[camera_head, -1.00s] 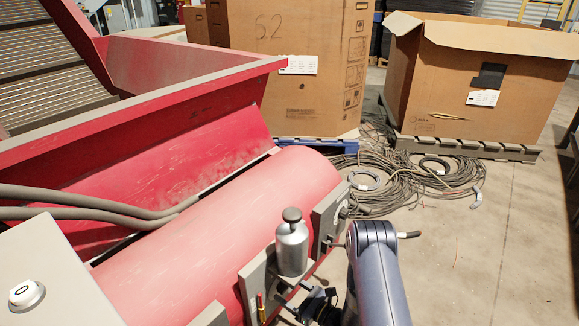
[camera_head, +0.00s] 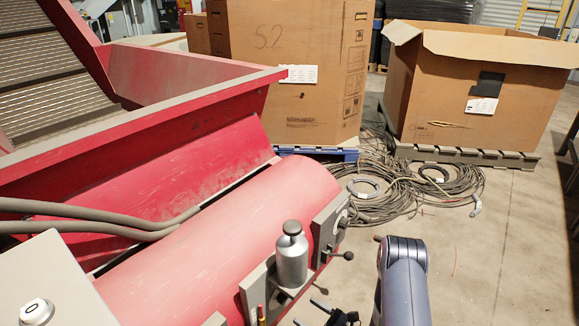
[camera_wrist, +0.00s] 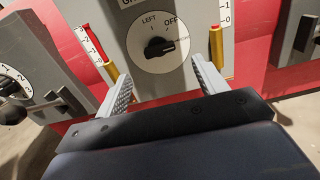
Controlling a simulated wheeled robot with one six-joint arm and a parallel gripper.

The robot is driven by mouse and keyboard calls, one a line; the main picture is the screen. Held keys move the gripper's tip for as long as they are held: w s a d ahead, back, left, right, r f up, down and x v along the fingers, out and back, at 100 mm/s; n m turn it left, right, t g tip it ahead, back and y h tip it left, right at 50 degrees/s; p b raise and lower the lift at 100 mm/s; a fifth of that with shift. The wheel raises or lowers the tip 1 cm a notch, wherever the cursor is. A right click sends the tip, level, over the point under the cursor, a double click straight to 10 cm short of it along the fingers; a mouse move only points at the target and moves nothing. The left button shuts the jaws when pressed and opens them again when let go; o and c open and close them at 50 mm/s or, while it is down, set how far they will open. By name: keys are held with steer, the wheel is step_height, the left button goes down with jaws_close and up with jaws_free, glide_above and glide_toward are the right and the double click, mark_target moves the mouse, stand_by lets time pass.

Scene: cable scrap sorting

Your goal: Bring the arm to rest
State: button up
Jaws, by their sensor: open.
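My gripper (camera_wrist: 160,72) is open and empty in the wrist view, its two grey ribbed fingers wide apart. In front of them is a grey panel with a black rotary knob (camera_wrist: 159,47) on a white dial marked LEFT and OFF. The fingers lie to either side below the knob and hold nothing; whether they touch the panel I cannot tell. In the head view, my arm (camera_head: 403,280) rises at the bottom right of centre, and only a small part of my gripper shows at the bottom edge.
The red machine (camera_head: 225,235) fills the left, with a silver canister (camera_head: 291,258) and a lever (camera_head: 341,255) close to my arm. Cable coils (camera_head: 400,190) lie on the floor before cardboard boxes (camera_head: 300,95). Floor on the right is clear.

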steer(key=w+a+n+b, duration=0.1)
steer(key=a+n, duration=0.1)
steer(key=w+a+n+b, duration=0.1)
steer(key=w+a+n, duration=0.2)
steer(key=n, duration=0.1)
steer(key=shift+w+a+r+b, duration=0.1)
steer(key=shift+w+a+b, duration=0.15)
steer(key=shift+a+b, duration=0.15)
steer(key=n, duration=0.6)
steer(key=p, duration=0.2)
glide_toward(287, 298)
steer(key=shift+x, duration=1.2)
